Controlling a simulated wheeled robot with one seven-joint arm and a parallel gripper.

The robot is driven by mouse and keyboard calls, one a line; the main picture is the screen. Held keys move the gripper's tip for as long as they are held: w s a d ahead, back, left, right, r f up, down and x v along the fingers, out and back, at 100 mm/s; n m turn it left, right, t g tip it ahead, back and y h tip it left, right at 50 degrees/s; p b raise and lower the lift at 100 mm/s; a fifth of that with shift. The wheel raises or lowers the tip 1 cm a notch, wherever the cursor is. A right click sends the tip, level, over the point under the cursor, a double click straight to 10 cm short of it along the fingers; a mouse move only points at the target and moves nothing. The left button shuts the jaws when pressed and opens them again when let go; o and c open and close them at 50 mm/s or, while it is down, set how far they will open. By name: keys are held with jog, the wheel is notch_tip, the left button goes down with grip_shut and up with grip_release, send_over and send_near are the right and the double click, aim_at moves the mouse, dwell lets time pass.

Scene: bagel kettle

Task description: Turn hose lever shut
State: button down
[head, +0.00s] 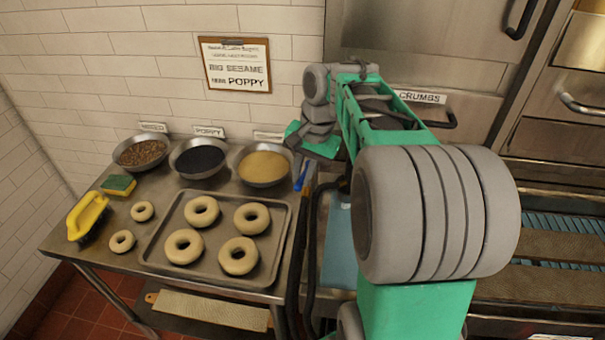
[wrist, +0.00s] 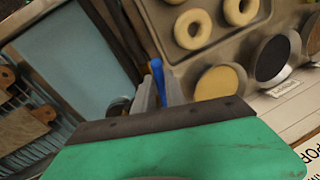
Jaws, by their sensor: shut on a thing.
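The blue hose lever (head: 300,179) shows just below my gripper (head: 300,160) in the head view, at the right edge of the steel table. In the wrist view my gripper (wrist: 160,92) has its grey fingers closed around the blue lever (wrist: 157,70), and the lever's tip sticks out beyond them. Dark hoses (head: 312,235) run down beside the table edge under the lever. They also show in the wrist view (wrist: 125,42). The lever's base and its angle to the valve are hidden by the fingers.
A tray (head: 150,248) of bagels lies on the table left of the lever. Bowls of toppings, including a yellow one (head: 264,166), stand close by at the back. A blue-lined basin (head: 340,255) is on the right. A steel cabinet (head: 420,50) stands behind.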

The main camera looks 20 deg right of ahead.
jog(key=shift+a, duration=0.1)
jog(key=shift+w+a+r+m+p, duration=0.15)
jog(key=shift+w+a+m+p, duration=0.2)
jog(key=shift+m+p, duration=0.5)
jog(key=w+m+h, duration=0.2)
jog(key=w+m, duration=0.5)
jog(key=m, duration=0.7)
jog(key=shift+a+h+p, duration=0.25)
jog(key=shift+h+p, duration=0.15)
jog(key=shift+p, duration=0.05)
jog(key=shift+w, duration=0.1)
jog(key=c, duration=1.4)
grip_release()
